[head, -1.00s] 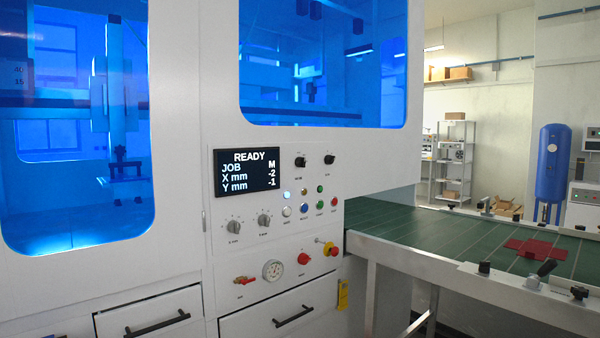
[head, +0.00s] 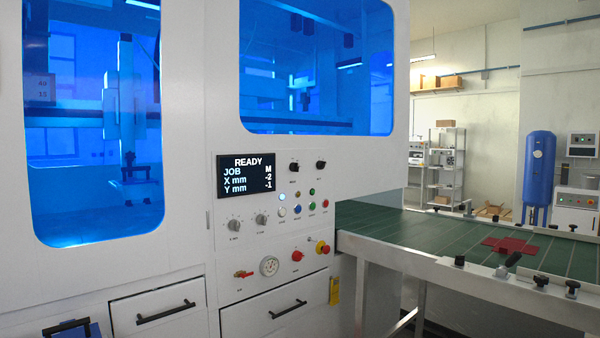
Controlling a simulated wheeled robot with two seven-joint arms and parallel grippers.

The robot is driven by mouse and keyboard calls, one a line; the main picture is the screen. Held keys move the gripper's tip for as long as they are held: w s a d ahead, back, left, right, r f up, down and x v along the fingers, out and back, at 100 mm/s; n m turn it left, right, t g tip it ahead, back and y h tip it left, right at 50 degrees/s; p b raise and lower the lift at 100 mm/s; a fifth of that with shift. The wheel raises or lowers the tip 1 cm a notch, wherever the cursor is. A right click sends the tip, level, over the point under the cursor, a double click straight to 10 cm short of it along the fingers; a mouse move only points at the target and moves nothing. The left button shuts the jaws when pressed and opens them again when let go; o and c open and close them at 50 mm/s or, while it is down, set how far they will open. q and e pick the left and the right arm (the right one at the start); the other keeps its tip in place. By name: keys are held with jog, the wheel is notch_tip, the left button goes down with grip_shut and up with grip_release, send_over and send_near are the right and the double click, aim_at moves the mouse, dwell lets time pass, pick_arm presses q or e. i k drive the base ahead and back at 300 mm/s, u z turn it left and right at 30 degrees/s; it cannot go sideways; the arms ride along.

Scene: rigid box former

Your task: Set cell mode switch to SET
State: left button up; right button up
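The control panel is on the white machine front in the head view. Two black rotary knobs, a left one (head: 294,166) and a right one (head: 320,165), sit at its upper right. Their labels are too small to read, so I cannot tell which is the cell mode switch or where it points. The display (head: 247,174) reads READY, JOB M, X mm -2, Y mm -1. Two grey dials, a left one (head: 234,225) and a right one (head: 261,221), sit below it. Neither of my grippers is in view.
Small coloured buttons, a red knob (head: 297,255), a red-and-yellow emergency stop (head: 322,247) and a gauge (head: 269,266) sit lower on the panel. A drawer handle (head: 166,312) sticks out below. A green conveyor table (head: 420,232) with a red flat piece (head: 509,246) extends right.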

aim_at(294, 166)
jog(key=z, duration=0.65)
jog(key=i, duration=1.5)
jog(key=u, duration=0.65)
